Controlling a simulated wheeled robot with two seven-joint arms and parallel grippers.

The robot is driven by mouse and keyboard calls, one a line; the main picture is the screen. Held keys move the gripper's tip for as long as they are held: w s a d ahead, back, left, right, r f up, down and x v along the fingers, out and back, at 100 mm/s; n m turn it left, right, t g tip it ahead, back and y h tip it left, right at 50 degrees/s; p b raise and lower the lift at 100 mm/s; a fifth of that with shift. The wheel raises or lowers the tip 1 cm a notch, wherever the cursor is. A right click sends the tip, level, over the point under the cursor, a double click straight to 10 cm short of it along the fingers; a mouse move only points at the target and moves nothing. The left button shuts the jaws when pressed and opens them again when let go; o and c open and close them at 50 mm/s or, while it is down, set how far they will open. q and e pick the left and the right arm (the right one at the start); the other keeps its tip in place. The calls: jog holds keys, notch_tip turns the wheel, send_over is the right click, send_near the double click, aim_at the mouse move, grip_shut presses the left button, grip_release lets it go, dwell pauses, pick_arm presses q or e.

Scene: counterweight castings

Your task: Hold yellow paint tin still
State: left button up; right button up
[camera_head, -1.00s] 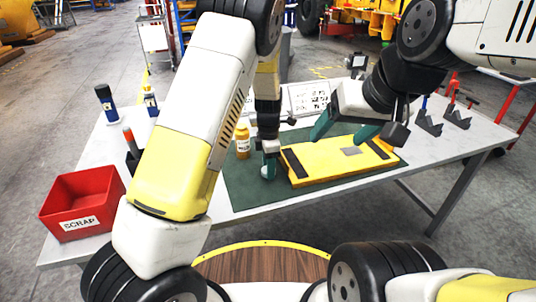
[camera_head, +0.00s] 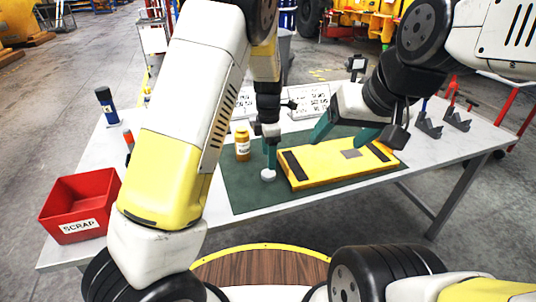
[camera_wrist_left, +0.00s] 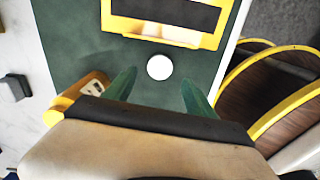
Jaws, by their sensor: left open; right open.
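The yellow paint tin (camera_head: 242,146) stands upright on the green mat, with a white label. In the left wrist view the tin (camera_wrist_left: 92,84) is at the lower left, partly hidden by my gripper body. My left gripper (camera_head: 270,160) is open and empty, to the right of the tin and apart from it. Its fingers also show in the left wrist view (camera_wrist_left: 157,88), just short of a small white disc (camera_wrist_left: 159,66). My right gripper (camera_head: 344,133) is open, its fingers at the far side of the yellow casting (camera_head: 325,168); contact is unclear.
The white disc (camera_head: 268,175) lies on the green mat (camera_head: 240,195), left of the casting. A red scrap bin (camera_head: 80,205) stands at the table's left end, near bottles (camera_head: 106,105). White label cards (camera_head: 310,100) stand behind the mat. Dark stands (camera_head: 428,125) are at the right.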

aim_at(269, 173)
pick_arm(q)
jog(key=s+a+r+m+t+h, duration=0.1)
jog(key=s+a+r+m+h, duration=0.1)
jog(key=s+a+r+m, duration=0.55)
jog(key=s+a+r+m+t+h, duration=0.1)
jog(key=s+a+r+m, duration=0.25)
jog(key=r, duration=0.75)
jog(key=s+a+r+m+t, duration=0.2)
jog(key=s+m, duration=0.3)
jog(key=s, duration=0.2)
jog(key=s+a+r+m+t, duration=0.1)
jog(key=s+a+m+t, duration=0.1)
jog(key=s+m, duration=0.3)
jog(key=shift+s+a+r+y, duration=0.3)
jog(key=shift+s+r+y, duration=0.1)
jog(key=shift+s, duration=0.5)
